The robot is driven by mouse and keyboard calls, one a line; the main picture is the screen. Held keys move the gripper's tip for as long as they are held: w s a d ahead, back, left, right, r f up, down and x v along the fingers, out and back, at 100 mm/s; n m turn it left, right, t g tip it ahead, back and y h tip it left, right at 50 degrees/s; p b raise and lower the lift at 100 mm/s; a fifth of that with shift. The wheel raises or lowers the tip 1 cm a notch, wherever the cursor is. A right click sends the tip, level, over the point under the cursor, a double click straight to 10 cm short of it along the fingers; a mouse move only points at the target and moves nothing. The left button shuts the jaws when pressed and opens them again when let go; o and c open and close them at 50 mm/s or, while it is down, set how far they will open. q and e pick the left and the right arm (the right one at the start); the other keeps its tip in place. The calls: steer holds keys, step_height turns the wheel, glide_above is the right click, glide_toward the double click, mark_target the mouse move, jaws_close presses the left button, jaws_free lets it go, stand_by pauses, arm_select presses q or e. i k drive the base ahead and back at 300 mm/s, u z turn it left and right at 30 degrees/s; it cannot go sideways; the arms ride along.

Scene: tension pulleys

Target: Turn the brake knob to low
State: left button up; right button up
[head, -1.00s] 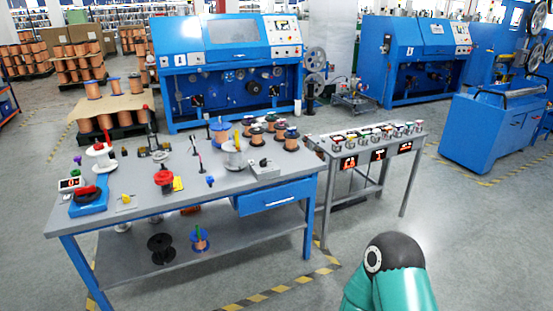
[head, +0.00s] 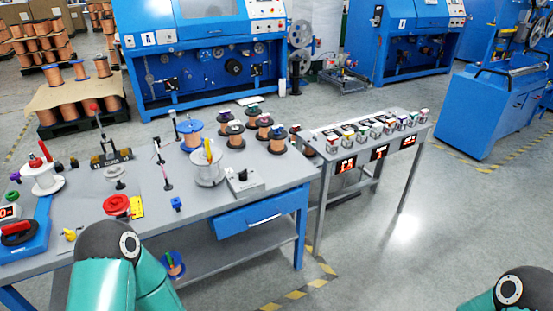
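A round red knob (head: 117,205) sits on the workbench (head: 228,184), with a yellow plate (head: 137,206) beside it. Another red and black knob-like part (head: 17,231) is on a blue device (head: 32,244) at the left edge, next to a small red display (head: 8,211). I cannot tell which one is the brake knob, and no low mark is readable. My arm links show at the bottom left and bottom right. Neither gripper shows. The left link covers part of the bench's front edge.
White spool (head: 42,181), copper spools (head: 277,143) and a grey box with a black switch (head: 245,184) stand on the bench. A narrow side table (head: 334,143) with small containers and displays adjoins its right. Blue machines (head: 203,65) stand behind.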

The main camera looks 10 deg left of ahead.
mark_target(243, 175)
steer(key=u, duration=0.1)
steer(key=i, duration=1.15)
steer(key=u, duration=1.05)
steer(key=i, duration=0.25)
steer(key=z, duration=0.05)
steer(key=k, duration=0.9)
steer(key=u, duration=0.15)
steer(key=i, duration=0.9)
steer(key=z, duration=0.1)
